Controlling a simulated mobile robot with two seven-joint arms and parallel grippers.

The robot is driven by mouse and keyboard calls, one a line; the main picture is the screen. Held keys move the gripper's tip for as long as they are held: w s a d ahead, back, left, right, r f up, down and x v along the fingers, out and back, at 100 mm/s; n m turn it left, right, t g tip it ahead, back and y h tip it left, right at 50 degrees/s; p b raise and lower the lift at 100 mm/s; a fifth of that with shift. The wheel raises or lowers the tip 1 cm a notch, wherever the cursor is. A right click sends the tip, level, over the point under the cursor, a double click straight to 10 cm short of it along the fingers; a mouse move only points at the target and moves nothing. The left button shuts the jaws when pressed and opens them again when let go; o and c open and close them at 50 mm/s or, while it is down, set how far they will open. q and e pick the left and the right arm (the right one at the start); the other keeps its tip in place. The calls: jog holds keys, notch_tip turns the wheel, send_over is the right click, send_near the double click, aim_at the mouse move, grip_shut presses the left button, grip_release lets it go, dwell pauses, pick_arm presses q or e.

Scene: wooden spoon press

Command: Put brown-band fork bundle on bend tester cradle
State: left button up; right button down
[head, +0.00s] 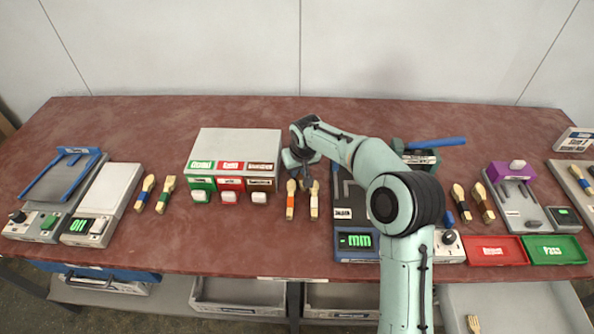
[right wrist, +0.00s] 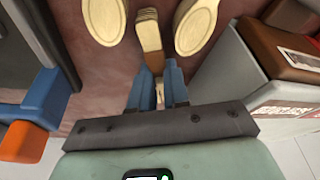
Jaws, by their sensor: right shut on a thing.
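The brown-band fork bundle (right wrist: 149,32) is a pale wooden bundle with tines and a brown band, in the right wrist view. My right gripper (right wrist: 158,92) is shut on it just below the band. In the head view my right gripper (head: 304,168) is over the table right of the dispenser, and the bundle is hard to make out there. My left gripper is not in view.
Two spoon-shaped bundles (head: 290,200) (head: 314,202) lie close to my right gripper. A dispenser (head: 236,145) with green, red and brown labels stands to the left. Red (head: 499,251) and green (head: 554,250) trays lie at the right front.

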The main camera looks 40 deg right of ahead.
jog(key=shift+r, duration=0.1)
